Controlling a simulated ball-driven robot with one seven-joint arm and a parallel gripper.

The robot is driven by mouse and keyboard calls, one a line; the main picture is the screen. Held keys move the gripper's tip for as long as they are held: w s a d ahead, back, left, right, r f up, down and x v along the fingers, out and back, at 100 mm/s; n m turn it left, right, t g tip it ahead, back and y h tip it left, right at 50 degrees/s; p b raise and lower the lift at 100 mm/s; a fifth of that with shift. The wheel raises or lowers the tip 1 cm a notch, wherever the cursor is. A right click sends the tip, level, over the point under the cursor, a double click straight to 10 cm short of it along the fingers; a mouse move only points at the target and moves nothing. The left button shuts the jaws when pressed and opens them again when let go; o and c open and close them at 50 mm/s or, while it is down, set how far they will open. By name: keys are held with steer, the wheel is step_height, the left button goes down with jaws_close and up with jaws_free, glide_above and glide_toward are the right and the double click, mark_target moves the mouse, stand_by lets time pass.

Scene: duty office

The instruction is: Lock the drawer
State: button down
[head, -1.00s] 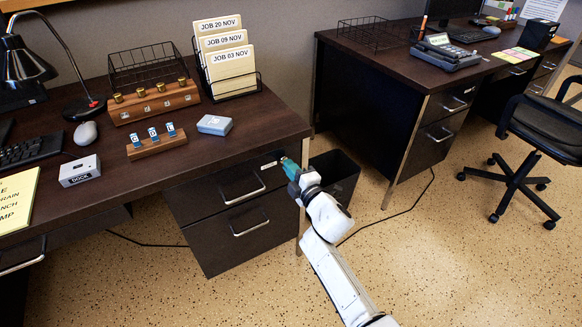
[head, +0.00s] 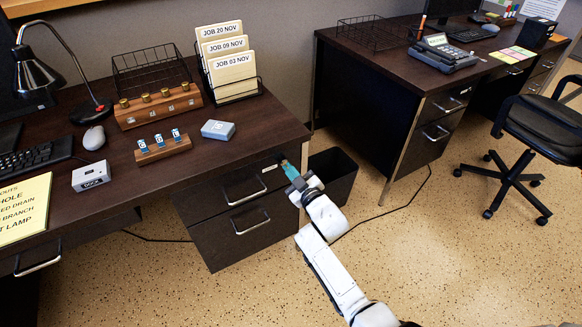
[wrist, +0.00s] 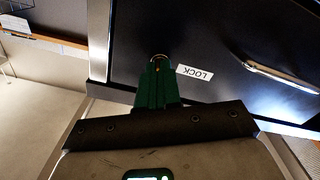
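The dark desk at left has an upper drawer (head: 241,186) that looks closed, with a bar handle. A small white label reading LOCK (wrist: 195,73) is on the drawer front. Beside it is a round, brass-coloured lock (wrist: 159,59), which also shows small in the head view (head: 284,162). My gripper (wrist: 158,70) has green fingers close together, with their tips right at the lock and covering part of it. In the head view my gripper (head: 290,170) is at the drawer's upper right corner. I cannot tell whether the tips touch the lock.
A lower drawer (head: 236,232) sits under the first. A dark bin (head: 335,176) stands close to the right of my gripper. The desk top (head: 245,140) carries a small blue-grey box (head: 218,130) and racks. A second desk (head: 365,105) and a chair (head: 535,130) stand at right.

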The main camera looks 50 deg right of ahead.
steer(key=m+p, duration=0.1)
steer(key=m, duration=0.1)
steer(key=m+p, duration=0.1)
steer(key=m, duration=0.2)
steer(key=shift+w+r, duration=0.2)
steer(key=shift+m, duration=0.3)
steer(key=c, duration=1.3)
jaws_free()
steer(key=shift+f, duration=0.15)
steer(key=shift+c, duration=0.2)
steer(key=shift+s, duration=0.1)
steer(key=p+v, duration=0.2)
steer(key=v, duration=0.8)
steer(key=shift+s, duration=0.35)
steer(key=shift+a, duration=0.1)
